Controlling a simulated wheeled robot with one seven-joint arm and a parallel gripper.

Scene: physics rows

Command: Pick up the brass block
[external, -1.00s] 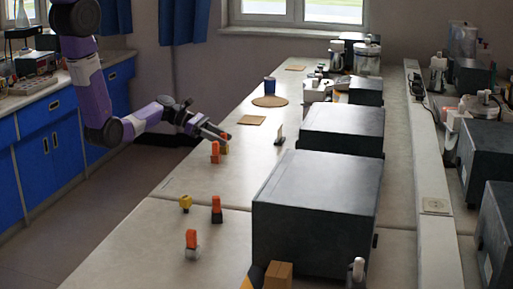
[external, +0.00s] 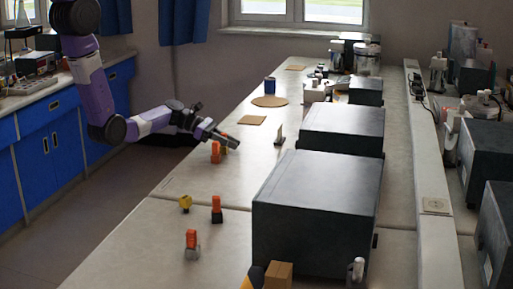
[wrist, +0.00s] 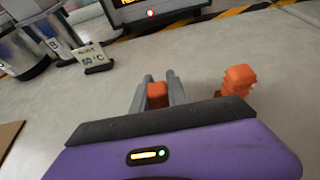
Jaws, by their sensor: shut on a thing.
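My gripper (external: 233,142) is low over the long bench, its fingers shut on a small orange-topped piece. In the wrist view my gripper (wrist: 158,80) has this orange top, which I take as part of the brass block (wrist: 157,95), between its two grey fingers. The lower part of the held piece is hidden, and I cannot tell whether it touches the bench. An orange piece (external: 215,152) stands just left of my gripper in the external view. It shows to the right of the fingers in the wrist view (wrist: 238,80), apart from them.
Nearer on the bench stand a yellow piece (external: 185,203), an orange piece with a dark base (external: 216,210) and one with a grey base (external: 191,244). A small sign (external: 279,134) and large dark boxes (external: 318,205) stand to the right. A square mat (external: 252,120) lies beyond.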

